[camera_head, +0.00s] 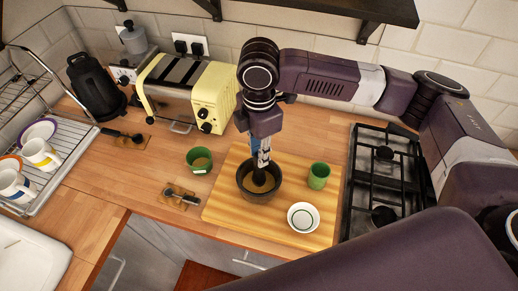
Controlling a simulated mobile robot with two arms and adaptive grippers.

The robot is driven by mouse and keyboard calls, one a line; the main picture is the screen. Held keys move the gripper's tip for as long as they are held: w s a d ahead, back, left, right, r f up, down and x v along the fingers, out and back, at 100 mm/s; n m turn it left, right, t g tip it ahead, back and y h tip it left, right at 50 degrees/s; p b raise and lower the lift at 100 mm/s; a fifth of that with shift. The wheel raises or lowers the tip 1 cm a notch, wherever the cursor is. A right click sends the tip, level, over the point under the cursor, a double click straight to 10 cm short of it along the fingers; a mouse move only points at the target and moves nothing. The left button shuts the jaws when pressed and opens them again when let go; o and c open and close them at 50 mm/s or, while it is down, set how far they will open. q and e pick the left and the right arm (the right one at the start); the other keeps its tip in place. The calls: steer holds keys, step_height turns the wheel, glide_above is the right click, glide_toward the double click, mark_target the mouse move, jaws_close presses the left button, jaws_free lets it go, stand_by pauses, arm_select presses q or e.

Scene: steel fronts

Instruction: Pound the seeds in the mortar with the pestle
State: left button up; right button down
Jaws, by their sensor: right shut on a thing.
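The dark mortar (256,194) stands upright on the wooden cutting board (228,212), with brownish seeds inside it. My right gripper (263,158) points straight down over the mortar and is shut on the pestle (259,176). The pestle's lower end is inside the mortar; its upper part is hidden by the gripper. I cannot tell whether its tip touches the bottom. My left gripper is not in view.
On the board, a green cup (318,176) stands right of the mortar and a white bowl (303,217) in front. A green bowl (199,160) is left of the board. A gas hob (385,180) lies right; a yellow toaster (190,90) stands behind.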

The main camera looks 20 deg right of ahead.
steer(key=shift+f, duration=1.1)
steer(key=shift+r, duration=1.7)
steer(key=shift+f, duration=0.15)
steer(key=shift+f, duration=1.5)
steer(key=shift+w+r+p, duration=0.1)
steer(key=shift+r+p, duration=0.25)
steer(key=shift+r, duration=1.3)
